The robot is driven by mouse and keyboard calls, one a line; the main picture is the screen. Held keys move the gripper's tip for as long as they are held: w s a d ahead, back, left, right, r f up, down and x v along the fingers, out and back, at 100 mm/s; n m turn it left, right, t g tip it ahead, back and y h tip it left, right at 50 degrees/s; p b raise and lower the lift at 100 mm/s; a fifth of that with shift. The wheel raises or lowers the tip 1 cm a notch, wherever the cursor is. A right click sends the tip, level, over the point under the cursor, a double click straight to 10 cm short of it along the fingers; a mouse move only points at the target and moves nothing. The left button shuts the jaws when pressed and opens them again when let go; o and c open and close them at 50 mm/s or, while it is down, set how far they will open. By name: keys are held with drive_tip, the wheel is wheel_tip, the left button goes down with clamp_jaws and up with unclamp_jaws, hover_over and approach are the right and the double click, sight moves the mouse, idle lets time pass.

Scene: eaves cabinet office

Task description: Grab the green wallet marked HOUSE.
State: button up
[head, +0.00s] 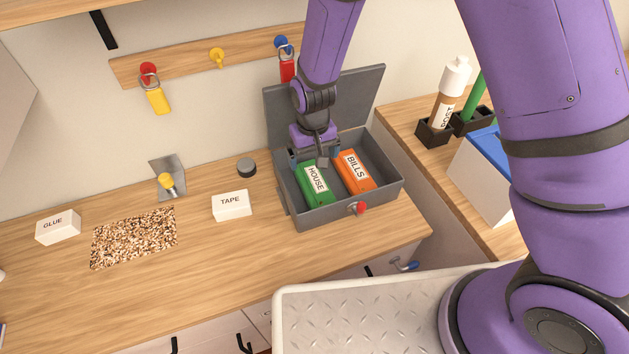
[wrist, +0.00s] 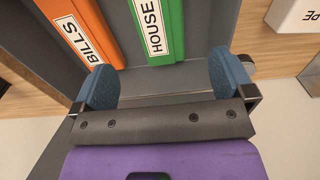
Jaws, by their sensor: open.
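The green wallet (head: 316,186) marked HOUSE lies in the open grey box (head: 318,220), on its left side. An orange wallet (head: 354,171) marked BILLS lies to its right in the same box. My gripper (head: 315,157) is over the back part of the box, by the far end of the green wallet. In the wrist view my gripper (wrist: 157,85) has its two blue fingertips wide apart with nothing between them. There the green wallet (wrist: 160,30) is just beyond the fingertips, roughly in line with the gap, and the orange wallet (wrist: 78,28) is off to the left.
The box lid (head: 350,95) stands open behind. A red knob (head: 360,208) is on the box front.

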hover_over(313, 181)
drive_tip(key=f, duration=0.5)
drive_tip(key=shift+s+f, duration=0.1)
drive_tip(key=shift+s, duration=0.15)
drive_tip(key=shift+w+f, duration=0.15)
drive_tip(key=shift+f, duration=1.2)
drive_tip(key=shift+w+f, duration=0.1)
drive_tip(key=shift+f, duration=1.25)
drive_tip(key=c, duration=1)
